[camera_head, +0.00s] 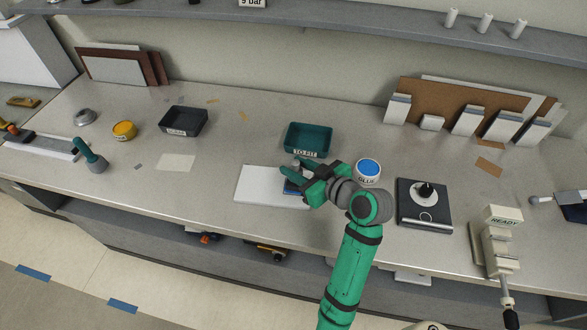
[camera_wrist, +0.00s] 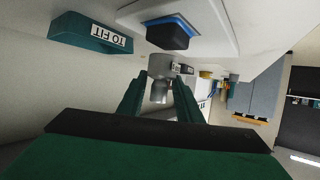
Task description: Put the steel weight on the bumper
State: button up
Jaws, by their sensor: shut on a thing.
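My gripper (camera_head: 298,184) is shut on the steel weight, a small grey stepped cylinder (camera_wrist: 160,68) seen between the two green fingers (camera_wrist: 157,88) in the wrist view. In the head view the fingers mostly hide the weight. A dark block with a blue base (camera_wrist: 170,33), which looks like the bumper, sits on a white board (camera_wrist: 215,12). In the head view a bit of its blue (camera_head: 290,187) shows beside the fingers, on the white board (camera_head: 256,186). The weight is close to the block; I cannot tell whether they touch.
A teal "TO FIT" tray (camera_head: 308,139) stands just behind my gripper. A "GLUE" pot with a blue top (camera_head: 368,169) and a black scale (camera_head: 424,216) stand to the right. A dark tray (camera_head: 183,122) and yellow tin (camera_head: 124,131) stand left. The counter left of the board is fairly clear.

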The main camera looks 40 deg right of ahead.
jog(key=shift+w+a+f, duration=0.1)
jog(key=shift+a+f, duration=0.2)
jog(key=shift+f, duration=0.25)
jog(key=shift+s+d, duration=0.2)
jog(key=shift+d, duration=0.05)
jog(key=o, duration=1.3)
jog(key=shift+f, duration=0.15)
jog(key=shift+r, duration=0.25)
jog(key=v, duration=1.1)
jog(key=shift+s+a, duration=0.15)
jog(key=shift+s, duration=0.2)
jog(key=shift+s, duration=0.15)
